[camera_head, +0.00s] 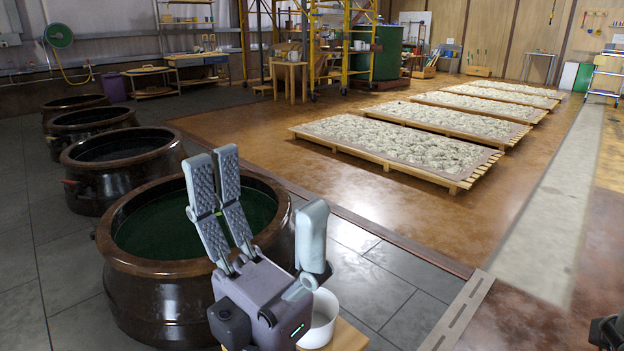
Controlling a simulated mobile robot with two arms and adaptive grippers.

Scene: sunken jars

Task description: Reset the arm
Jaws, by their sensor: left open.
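My left gripper (264,184) stands upright at the bottom centre, its grey padded fingers pointing up and spread wide apart. Nothing is between the fingers. It is in front of the nearest brown glazed jar (140,300), which holds dark green liquid, and hides part of its right side. From this view I cannot tell how far the gripper is from the jar.
A white pot (322,322) stands on a wooden top (350,338), partly behind my left gripper. More jars (122,170) line the left side. Low wooden pallets (455,186) with pale lumpy material lie at the right. The brown floor (330,200) between is clear.

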